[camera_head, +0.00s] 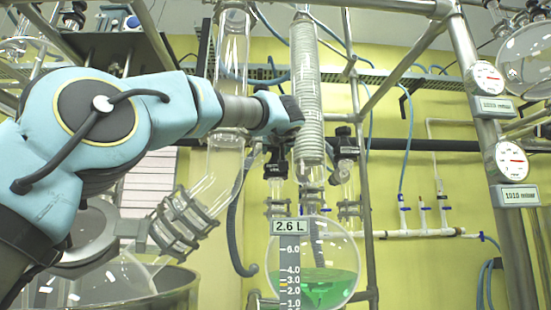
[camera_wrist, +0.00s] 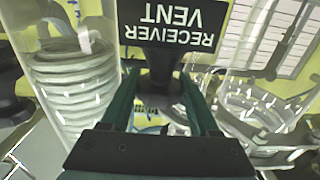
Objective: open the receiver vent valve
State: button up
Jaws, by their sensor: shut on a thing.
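The receiver vent valve has a black handle (camera_wrist: 162,72) below a black plate reading RECEIVER VENT (camera_wrist: 172,24), upside down in the wrist view. My gripper (camera_wrist: 160,100) has one dark green finger on each side of the handle and is shut on it. In the head view my gripper (camera_head: 285,122) is beside the coiled glass condenser, above a black fitting (camera_head: 275,166); its fingers are hard to make out there. The round glass receiver (camera_head: 335,252) below holds green liquid and has a 2.6 L label. I cannot tell the valve's angle.
The coiled condenser (camera_head: 304,90) stands close to my gripper and also shows at the left of the wrist view (camera_wrist: 75,80). Another black fitting (camera_head: 346,150) is to its right. Metal posts (camera_head: 490,140) with gauges (camera_head: 485,78) stand at the right.

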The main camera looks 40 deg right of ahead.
jog(key=n+t+y+p, duration=0.1)
jog(key=n+y, duration=0.1)
jog(key=n+t+y+p, duration=0.1)
jog(key=t+y+p, duration=0.1)
jog(key=y, duration=0.1)
jog(key=shift+s+d+r+n+y, duration=0.15)
jog(key=shift+n+y, duration=0.15)
jog(key=shift+n, duration=0.1)
jog(key=n+y+p, duration=0.2)
jog(key=p, duration=0.1)
jog(key=shift+t+y, duration=0.3)
jog(key=shift+t, duration=0.1)
jog(key=shift+f+n+y, duration=0.2)
jog(key=shift+n+y, duration=0.1)
jog(key=shift+y, duration=0.2)
jog(key=o, duration=1.1)
jog(key=s+b, duration=0.1)
jog(key=s, duration=0.2)
jog(key=s+a+b, duration=0.1)
jog(key=s, duration=0.3)
jog(key=s+b, duration=0.1)
jog(key=s, duration=0.2)
jog(key=shift+s+a, duration=0.25)
jog(key=shift+a, duration=0.05)
